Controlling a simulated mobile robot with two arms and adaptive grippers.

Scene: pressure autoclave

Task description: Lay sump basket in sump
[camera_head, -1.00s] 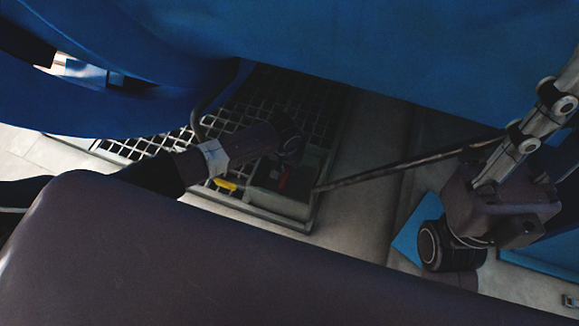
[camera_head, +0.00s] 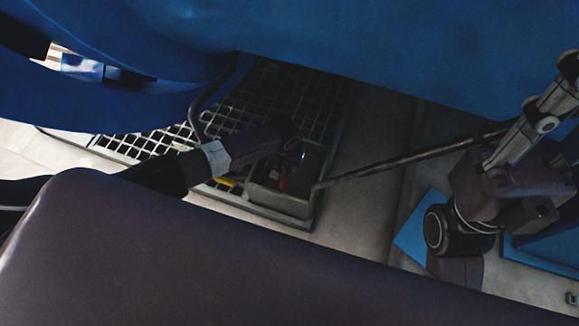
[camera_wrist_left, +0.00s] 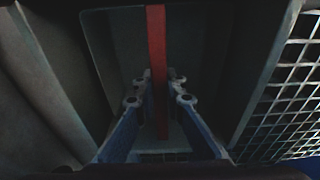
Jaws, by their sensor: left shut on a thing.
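My left gripper (camera_wrist_left: 154,88) is shut on a red strip (camera_wrist_left: 158,70), which appears to be the handle of the sump basket. In the head view my left gripper (camera_head: 296,150) is low over a grey box-like opening (camera_head: 280,204) at the grating's corner, which looks like the sump. A bit of the red strip (camera_head: 282,183) shows there below the gripper. In the wrist view, grey walls (camera_wrist_left: 250,75) stand around the strip and a small mesh patch (camera_wrist_left: 165,157) lies below. The basket's body is too dark to make out, and its depth in the sump cannot be told.
A metal grating (camera_head: 270,95) lies beside the opening, and a yellow piece (camera_head: 226,182) is close by. A long dark bar (camera_head: 400,160) crosses above the floor on the right. Large blue bodies (camera_head: 330,45) hang overhead. A blue plate (camera_head: 415,235) lies on the floor.

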